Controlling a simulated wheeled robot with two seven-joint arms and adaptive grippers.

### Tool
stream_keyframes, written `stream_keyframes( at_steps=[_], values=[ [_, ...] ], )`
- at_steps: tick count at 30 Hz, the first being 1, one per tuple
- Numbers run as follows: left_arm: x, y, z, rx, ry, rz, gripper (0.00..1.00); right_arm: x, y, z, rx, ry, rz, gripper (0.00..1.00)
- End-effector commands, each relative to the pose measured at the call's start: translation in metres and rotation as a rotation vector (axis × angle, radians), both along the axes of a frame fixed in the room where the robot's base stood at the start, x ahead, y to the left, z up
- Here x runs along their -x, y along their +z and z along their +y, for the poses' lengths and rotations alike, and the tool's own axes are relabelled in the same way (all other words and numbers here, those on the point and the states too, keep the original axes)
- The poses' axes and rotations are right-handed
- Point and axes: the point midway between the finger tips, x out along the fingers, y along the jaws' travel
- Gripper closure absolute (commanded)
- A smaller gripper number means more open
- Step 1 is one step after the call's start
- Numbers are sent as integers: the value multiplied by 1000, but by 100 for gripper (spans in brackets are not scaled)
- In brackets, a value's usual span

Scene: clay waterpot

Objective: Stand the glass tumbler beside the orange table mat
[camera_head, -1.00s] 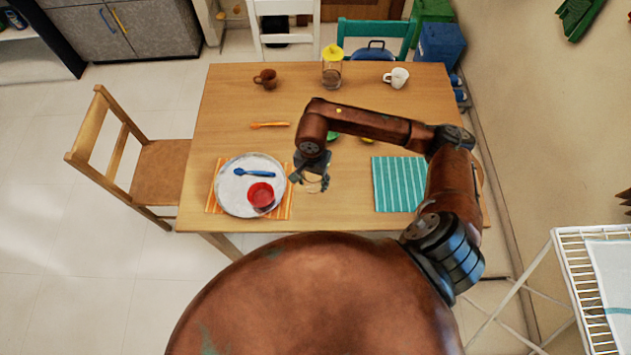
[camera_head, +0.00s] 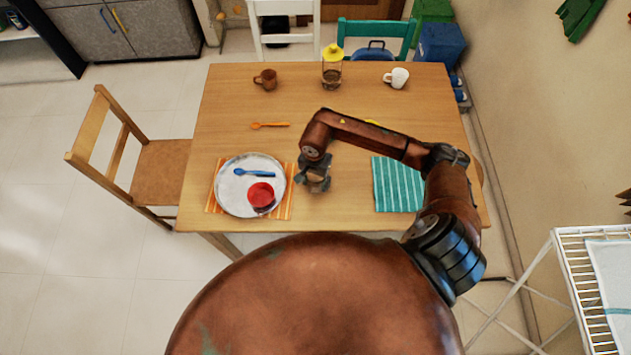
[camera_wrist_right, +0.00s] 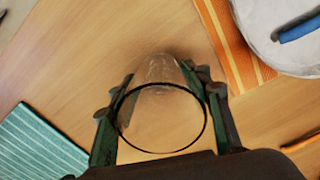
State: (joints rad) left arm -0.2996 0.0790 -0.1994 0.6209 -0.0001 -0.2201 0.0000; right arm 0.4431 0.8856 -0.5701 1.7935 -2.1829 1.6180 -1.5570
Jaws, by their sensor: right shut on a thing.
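The glass tumbler (camera_wrist_right: 160,72) is clear, with a dark rim towards the camera in the right wrist view. My right gripper (camera_head: 315,184) is shut on it, with one finger on each side (camera_wrist_right: 158,92). In the head view the gripper hides most of the tumbler. The orange striped table mat (camera_head: 289,206) is just left of the gripper; its edge also shows in the wrist view (camera_wrist_right: 238,58). The tumbler is beside the mat, not over it. I cannot tell whether its base touches the table. My left gripper is not in view.
A white plate (camera_head: 228,196) with a red cup (camera_head: 261,193) and blue spoon lies on the mat. A teal striped cloth (camera_head: 392,186) lies to the right. An orange spoon (camera_head: 269,125), brown mug, yellow-topped jar and white mug are farther back. Bare table lies between mat and cloth.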

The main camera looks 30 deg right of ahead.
Motion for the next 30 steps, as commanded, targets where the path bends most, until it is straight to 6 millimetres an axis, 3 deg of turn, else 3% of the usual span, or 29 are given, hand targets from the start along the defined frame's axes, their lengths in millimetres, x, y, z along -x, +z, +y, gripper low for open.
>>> stream_keyframes(
  at_steps=[2,3,10,21,26,30],
  values=[
    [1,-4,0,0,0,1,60,0,-4,0,0,1,0,85],
    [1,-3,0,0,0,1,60,0,-3,0,1,1,1,52],
    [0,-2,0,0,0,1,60,0,-2,0,0,0,0,37],
    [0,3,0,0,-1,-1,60,0,3,0,-1,0,0,37],
    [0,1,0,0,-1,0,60,-2,27,-1,3,2,-5,37],
    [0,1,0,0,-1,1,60,-1,58,-1,3,2,-5,37]
  ],
)
